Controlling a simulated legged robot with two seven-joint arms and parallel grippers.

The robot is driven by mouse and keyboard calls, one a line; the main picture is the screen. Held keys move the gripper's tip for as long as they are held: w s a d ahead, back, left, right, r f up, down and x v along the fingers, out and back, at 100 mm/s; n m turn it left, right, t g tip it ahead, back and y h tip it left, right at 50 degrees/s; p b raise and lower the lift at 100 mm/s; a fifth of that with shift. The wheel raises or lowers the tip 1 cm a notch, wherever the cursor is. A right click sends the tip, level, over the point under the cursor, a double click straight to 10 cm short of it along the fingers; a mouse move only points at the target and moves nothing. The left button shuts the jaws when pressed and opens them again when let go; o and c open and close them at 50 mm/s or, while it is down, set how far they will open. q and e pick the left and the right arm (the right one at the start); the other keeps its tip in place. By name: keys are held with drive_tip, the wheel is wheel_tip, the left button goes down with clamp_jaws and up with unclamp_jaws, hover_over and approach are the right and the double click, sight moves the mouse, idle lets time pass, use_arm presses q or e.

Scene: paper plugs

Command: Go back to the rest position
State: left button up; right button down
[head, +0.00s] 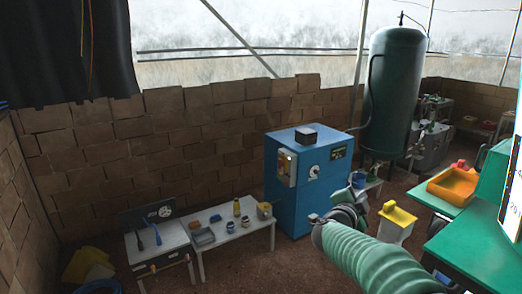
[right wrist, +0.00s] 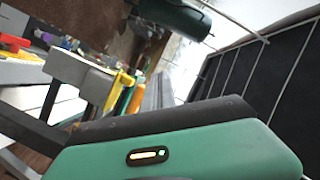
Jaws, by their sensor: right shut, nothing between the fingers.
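My right arm (head: 375,262), with a ribbed green sleeve, reaches in from the lower right of the head view. My right gripper (head: 352,194) is at its far end, in the air in front of the blue cabinet's right side. It is shut and holds nothing. In the right wrist view, a green and dark housing with a small lit indicator fills the lower part, and the scene is tilted. My left gripper is not in view.
A blue cabinet (head: 291,196) stands by the brick wall. Left of it are low white tables (head: 236,232) with small tools and containers. A green table (head: 470,240) with an orange tray (head: 433,188) is at the right.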

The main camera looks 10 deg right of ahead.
drive_tip(key=s+a+f+n+g+y+b, duration=0.1)
drive_tip(key=s+a+f+n+y+b, duration=0.3)
drive_tip(key=a+f+n, duration=0.6)
drive_tip(key=s+a+f+n+y+b, duration=0.3)
drive_tip(key=s+a+f+y, duration=0.3)
drive_tip(key=f, duration=0.8)
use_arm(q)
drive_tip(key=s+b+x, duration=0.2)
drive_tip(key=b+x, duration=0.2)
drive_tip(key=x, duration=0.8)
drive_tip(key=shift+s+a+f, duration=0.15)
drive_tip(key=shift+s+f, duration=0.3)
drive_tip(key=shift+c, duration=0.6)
use_arm(e)
drive_tip(key=s+a+f+n+g, duration=0.1)
drive_tip(key=s+f+n+g, duration=0.2)
drive_tip(key=s+f, duration=0.5)
drive_tip(key=s+a+f+n+g+y, duration=0.1)
drive_tip(key=s+f+g, duration=0.4)
drive_tip(key=s, duration=1)
wheel_tip(320, 180, down, 4)
drive_tip(key=a+n, duration=0.1)
drive_tip(key=n, duration=0.1)
drive_tip(key=shift+a+n+y, duration=0.15)
drive_tip(key=shift+n+y, duration=0.15)
